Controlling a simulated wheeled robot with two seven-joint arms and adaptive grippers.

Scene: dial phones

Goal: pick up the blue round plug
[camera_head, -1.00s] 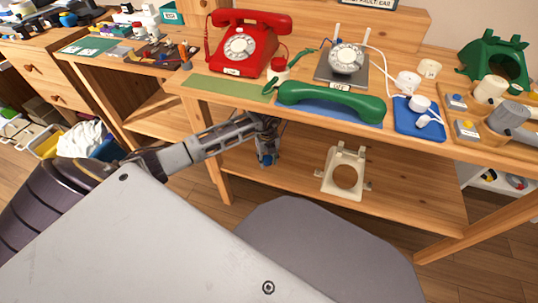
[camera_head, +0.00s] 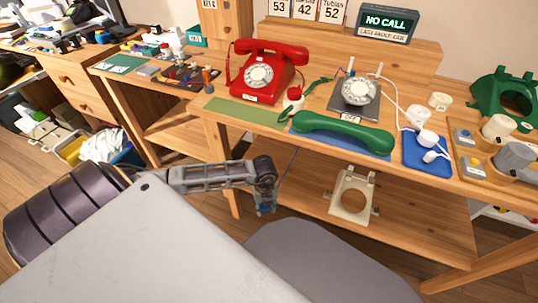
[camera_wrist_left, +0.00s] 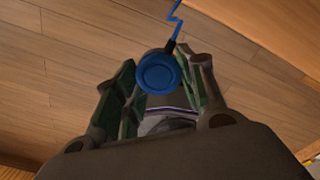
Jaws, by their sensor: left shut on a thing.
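The blue round plug (camera_wrist_left: 158,73) sits between the fingers of my left gripper (camera_wrist_left: 160,85) in the left wrist view. Its round face points at the camera, and a blue cord runs up from its dark neck. In the head view my left gripper (camera_head: 265,205) is in front of the workbench, below the height of its top, shut on the plug. Only a little blue of the plug (camera_head: 265,210) shows there, with a thin cord rising towards the bench. My right gripper is not in view.
The workbench (camera_head: 330,185) holds a red dial phone (camera_head: 268,75), a green handset (camera_head: 343,134), a dial unit (camera_head: 358,92) and a blue mat (camera_head: 425,152). A beige frame (camera_head: 352,195) is on the lower shelf. A grey seat (camera_head: 320,260) is close in front.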

